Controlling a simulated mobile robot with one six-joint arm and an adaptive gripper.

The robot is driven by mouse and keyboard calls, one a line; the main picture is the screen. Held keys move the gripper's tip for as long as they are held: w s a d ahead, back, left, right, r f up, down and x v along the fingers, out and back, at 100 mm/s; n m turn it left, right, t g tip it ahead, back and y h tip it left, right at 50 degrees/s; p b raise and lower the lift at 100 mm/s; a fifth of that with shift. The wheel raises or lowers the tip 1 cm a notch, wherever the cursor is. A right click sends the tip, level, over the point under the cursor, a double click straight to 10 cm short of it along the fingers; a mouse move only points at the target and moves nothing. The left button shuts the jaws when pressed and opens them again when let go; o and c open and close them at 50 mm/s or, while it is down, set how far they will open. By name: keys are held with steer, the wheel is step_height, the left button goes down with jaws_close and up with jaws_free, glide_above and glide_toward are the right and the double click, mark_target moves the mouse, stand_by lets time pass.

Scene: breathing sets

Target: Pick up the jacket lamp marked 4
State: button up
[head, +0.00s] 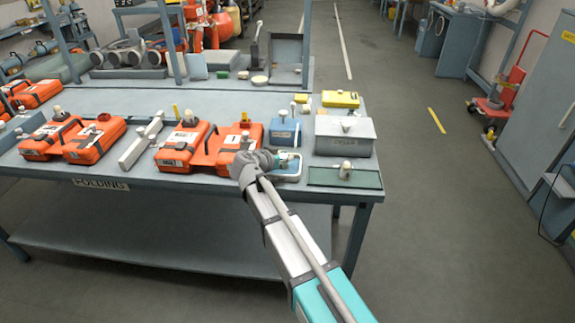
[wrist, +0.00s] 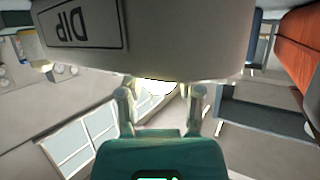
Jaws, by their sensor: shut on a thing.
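My gripper (head: 284,157) is over the blue-rimmed tray (head: 293,177) near the table's front edge, right of the orange jackets. In the wrist view my gripper (wrist: 161,92) has its two fingers on either side of a small, bright white piece, which looks like a lamp (wrist: 157,87). It is shut on this piece. Most of the lamp is hidden and no number can be read on it. Other small pale lamps sit on the orange jackets (head: 180,147). A pale lamp-like piece (head: 345,170) stands on the green mat (head: 318,177).
A large pale body with a DIP label (wrist: 82,24) fills the top of the wrist view, close to my fingers. A blue box (head: 284,132) and a grey box (head: 345,136) stand behind the tray and mat. A yellow box (head: 340,99) is farther back.

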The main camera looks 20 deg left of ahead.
jaws_close()
steer(key=shift+r, duration=0.15)
step_height(320, 180, up, 2)
steer(key=shift+p, duration=1.15)
steer(key=s+d+r+p, duration=0.2)
steer(key=s+r+p, duration=0.8)
steer(key=s, duration=0.3)
steer(key=shift+s+d+r+p, duration=0.35)
steer(key=shift+s, duration=0.05)
